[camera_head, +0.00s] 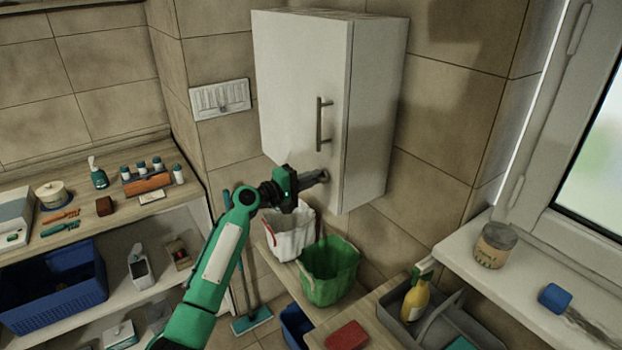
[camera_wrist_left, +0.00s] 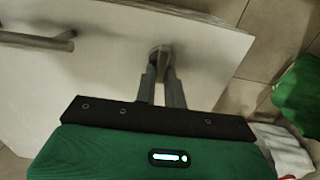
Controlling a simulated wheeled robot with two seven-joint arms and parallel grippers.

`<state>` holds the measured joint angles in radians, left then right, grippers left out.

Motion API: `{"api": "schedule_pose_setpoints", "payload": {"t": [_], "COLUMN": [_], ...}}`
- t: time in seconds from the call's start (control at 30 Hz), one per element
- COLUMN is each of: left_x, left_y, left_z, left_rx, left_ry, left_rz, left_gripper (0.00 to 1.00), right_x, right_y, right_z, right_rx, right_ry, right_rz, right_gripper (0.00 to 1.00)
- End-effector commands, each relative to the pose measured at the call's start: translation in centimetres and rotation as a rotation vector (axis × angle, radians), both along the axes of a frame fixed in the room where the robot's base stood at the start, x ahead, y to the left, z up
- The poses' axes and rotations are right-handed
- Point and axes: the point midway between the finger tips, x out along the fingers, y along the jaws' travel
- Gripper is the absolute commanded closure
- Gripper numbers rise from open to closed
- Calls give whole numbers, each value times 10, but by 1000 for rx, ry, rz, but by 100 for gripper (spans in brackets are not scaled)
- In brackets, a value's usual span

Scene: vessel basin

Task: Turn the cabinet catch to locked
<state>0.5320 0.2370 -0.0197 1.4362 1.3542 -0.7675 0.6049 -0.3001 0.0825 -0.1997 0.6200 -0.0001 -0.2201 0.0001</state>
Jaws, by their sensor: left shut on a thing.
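The white wall cabinet (camera_head: 300,85) hangs on the tiled wall with its door closed. A metal bar handle (camera_head: 319,124) is on the door, and it also shows at the left of the left wrist view (camera_wrist_left: 38,41). The cabinet catch (camera_wrist_left: 159,52) is a small metal piece low on the door, near its edge. My left gripper (camera_head: 322,176) is at the catch, its two fingers shut on it in the left wrist view (camera_wrist_left: 160,72). The fingers hide part of the catch, so I cannot tell its exact angle. My right gripper is not in view.
Below the cabinet stand a white bin (camera_head: 290,236) and a green bin (camera_head: 331,272). A shelf (camera_head: 125,262) with bottles and a blue basket (camera_head: 52,290) is at left. A grey caddy (camera_head: 397,316) and a windowsill (camera_head: 470,262) are at right.

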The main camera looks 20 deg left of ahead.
Motion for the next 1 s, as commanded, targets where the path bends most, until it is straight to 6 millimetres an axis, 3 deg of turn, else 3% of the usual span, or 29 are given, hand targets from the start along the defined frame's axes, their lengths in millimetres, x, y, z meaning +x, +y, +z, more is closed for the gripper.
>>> {"api": "schedule_pose_setpoints", "payload": {"t": [0.23,0.27,0.37,0.77,1.0], "left_x": [0,0,0,-5,-40], "left_y": [0,0,0,5,32], "left_z": [-1,-1,-1,-3,-6], "left_rx": [-2,-2,-1,1,4], "left_ry": [3,3,2,0,-1], "left_rz": [0,0,0,1,2], "left_gripper": [100,87,68,67,67], "right_x": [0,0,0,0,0], "right_y": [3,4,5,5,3], "right_z": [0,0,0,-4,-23], "right_rx": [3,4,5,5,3], "right_ry": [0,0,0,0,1], "right_rz": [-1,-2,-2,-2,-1], "right_gripper": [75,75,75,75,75]}}
